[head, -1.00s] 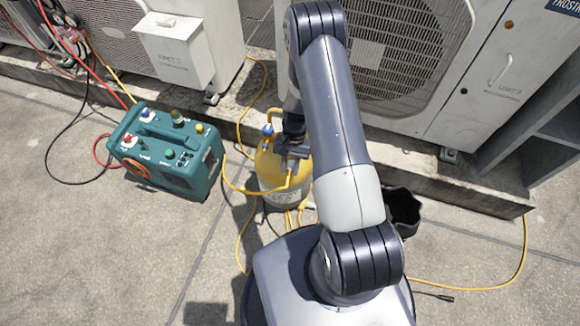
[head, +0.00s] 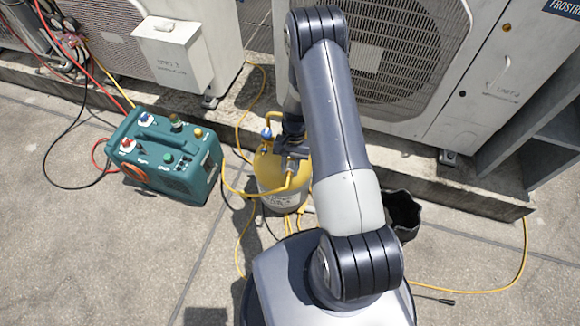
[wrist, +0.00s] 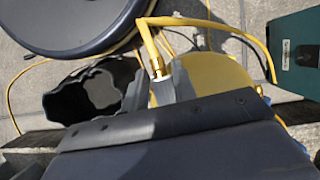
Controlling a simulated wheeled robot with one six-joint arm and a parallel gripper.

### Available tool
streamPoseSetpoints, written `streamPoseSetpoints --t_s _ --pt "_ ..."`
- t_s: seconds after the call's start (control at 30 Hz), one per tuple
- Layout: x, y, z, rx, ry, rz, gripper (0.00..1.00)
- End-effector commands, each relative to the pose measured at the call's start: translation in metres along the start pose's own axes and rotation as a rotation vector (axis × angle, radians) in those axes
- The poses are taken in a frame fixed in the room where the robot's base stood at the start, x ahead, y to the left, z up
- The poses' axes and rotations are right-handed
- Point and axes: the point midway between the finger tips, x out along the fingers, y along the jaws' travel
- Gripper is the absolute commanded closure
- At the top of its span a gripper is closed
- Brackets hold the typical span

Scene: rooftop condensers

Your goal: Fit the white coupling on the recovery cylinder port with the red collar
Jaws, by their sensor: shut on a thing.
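The yellow recovery cylinder (head: 268,176) stands upright on the paving in front of the condensers, with a blue valve knob (head: 267,133) on its top left. My gripper (head: 293,152) is over the cylinder's top, partly covered by my own arm. In the wrist view my gripper (wrist: 158,84) is shut on the coupling (wrist: 157,70), a small pale and brassy piece at the end of a bent yellow hose (wrist: 150,42). The cylinder's yellow body (wrist: 215,78) lies just behind it. I cannot make out a red collar or the ports, and cannot tell whether the coupling touches one.
A teal recovery machine (head: 165,158) stands left of the cylinder. A black open bin (head: 403,213) stands to the right, close to my arm. Condenser units (head: 400,60) on a concrete kerb close off the back. Yellow hoses (head: 240,225) lie around the cylinder. The front-left paving is clear.

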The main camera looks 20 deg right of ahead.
Motion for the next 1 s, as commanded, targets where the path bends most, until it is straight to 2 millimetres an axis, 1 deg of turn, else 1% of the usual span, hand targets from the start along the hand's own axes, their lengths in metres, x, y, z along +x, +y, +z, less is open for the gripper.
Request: streamPoseSetpoints --t_s 1.0 --pt "-0.0030 -0.0002 -0.0081 0.000 0.001 -0.001 1.00"
